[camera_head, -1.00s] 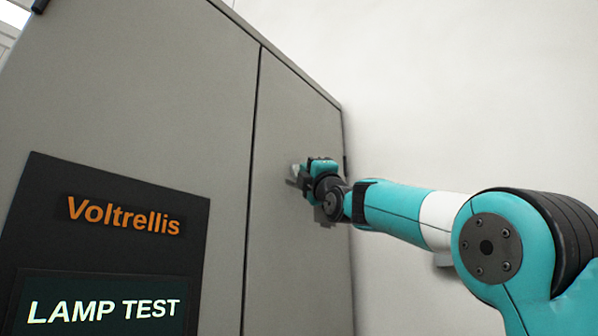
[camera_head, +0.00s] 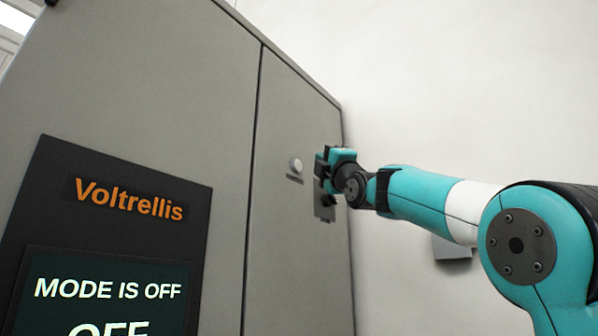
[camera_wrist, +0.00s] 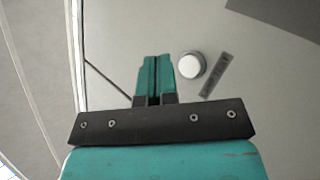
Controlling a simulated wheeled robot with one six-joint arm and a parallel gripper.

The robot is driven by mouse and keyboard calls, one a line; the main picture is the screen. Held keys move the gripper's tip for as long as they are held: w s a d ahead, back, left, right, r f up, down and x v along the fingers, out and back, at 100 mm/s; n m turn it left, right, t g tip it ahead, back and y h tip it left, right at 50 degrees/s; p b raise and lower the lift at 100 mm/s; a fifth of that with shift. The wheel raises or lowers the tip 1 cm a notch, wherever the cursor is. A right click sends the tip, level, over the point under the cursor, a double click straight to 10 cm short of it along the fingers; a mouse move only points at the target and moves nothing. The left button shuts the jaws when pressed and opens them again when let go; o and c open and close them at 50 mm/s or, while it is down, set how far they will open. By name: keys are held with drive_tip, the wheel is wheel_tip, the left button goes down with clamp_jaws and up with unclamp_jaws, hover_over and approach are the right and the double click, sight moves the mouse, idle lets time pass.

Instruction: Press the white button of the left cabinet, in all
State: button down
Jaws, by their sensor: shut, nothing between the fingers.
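The white button (camera_head: 296,165) is a round knob on the grey cabinet (camera_head: 275,240), on its right door panel, with a small dark label under it. In the wrist view the white button (camera_wrist: 190,65) shows just right of my fingertips, beside a dark label strip. My gripper (camera_head: 322,165) is shut and empty, to the right of the button in the head view and apart from it. In the wrist view my gripper (camera_wrist: 153,60) shows its two teal fingers together, pointing toward the panel. The gap between fingertips and panel is hard to judge.
A black panel with orange "Voltrellis" lettering (camera_head: 130,199) and a screen (camera_head: 105,290) reading "MODE IS OFF" is on the cabinet's left part. A pale wall (camera_head: 450,80) stands at right.

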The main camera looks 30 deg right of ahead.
drive_tip(key=shift+s+d+b, duration=0.3)
drive_tip(key=shift+s+b, duration=0.05)
drive_tip(key=shift+s, duration=0.6)
